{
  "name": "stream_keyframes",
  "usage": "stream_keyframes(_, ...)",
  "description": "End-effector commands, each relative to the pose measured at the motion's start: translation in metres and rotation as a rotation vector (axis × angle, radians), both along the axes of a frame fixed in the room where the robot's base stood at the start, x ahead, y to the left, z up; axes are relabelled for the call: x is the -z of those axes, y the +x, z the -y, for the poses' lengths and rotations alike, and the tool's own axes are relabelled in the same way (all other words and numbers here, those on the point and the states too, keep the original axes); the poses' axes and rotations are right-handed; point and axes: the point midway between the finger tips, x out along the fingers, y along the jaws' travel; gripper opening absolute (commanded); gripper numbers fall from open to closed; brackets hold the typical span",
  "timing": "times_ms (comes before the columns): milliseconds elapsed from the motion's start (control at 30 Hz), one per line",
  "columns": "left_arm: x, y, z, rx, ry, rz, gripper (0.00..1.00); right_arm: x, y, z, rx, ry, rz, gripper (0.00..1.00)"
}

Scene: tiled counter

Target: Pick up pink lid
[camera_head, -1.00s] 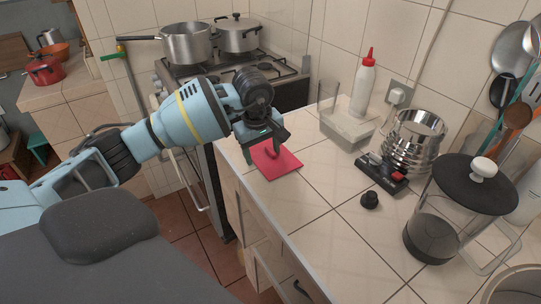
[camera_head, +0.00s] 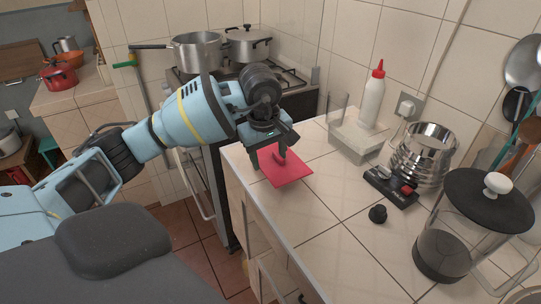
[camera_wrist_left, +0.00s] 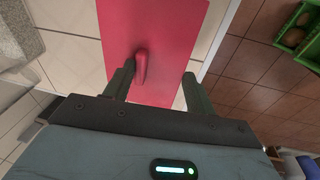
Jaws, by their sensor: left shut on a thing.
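The pink lid (camera_head: 292,174) is a flat, square-cornered red-pink sheet with a small raised handle. It lies at the counter's left edge, below my left gripper (camera_head: 270,157). In the left wrist view, the lid (camera_wrist_left: 170,30) spreads under and ahead of the fingers. Its handle (camera_wrist_left: 141,67) shows between the fingertips, close to the left-hand finger. My left gripper (camera_wrist_left: 160,75) is shut on the lid, with its fingers still well apart. The exact contact is hard to see. I cannot tell whether the lid is clear of the counter. My right gripper is not in view.
A black knob (camera_head: 377,214), a dark device with a red button (camera_head: 391,187), a steel ribbed pot (camera_head: 424,155), a French press (camera_head: 447,235), a clear container (camera_head: 358,140) and a red-capped bottle (camera_head: 372,100) stand to the right. The stove (camera_head: 296,80) is behind. The counter's middle is clear.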

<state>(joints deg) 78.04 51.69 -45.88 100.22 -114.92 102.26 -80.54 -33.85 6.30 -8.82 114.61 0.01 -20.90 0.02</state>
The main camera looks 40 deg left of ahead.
Motion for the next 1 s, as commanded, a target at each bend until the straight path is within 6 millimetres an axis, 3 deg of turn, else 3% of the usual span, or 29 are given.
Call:
stream_keyframes(500,-0.01,-0.093,0.055,0.003,0.001,0.001,0.34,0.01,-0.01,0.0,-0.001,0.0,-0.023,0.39)
stream_keyframes(700,-0.013,-0.112,0.066,0.0,0.0,0.001,0.34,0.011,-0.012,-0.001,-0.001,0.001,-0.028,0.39)
stream_keyframes(1000,-0.014,-0.119,0.07,-0.003,-0.001,0.002,0.33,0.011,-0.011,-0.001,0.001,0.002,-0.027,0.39)
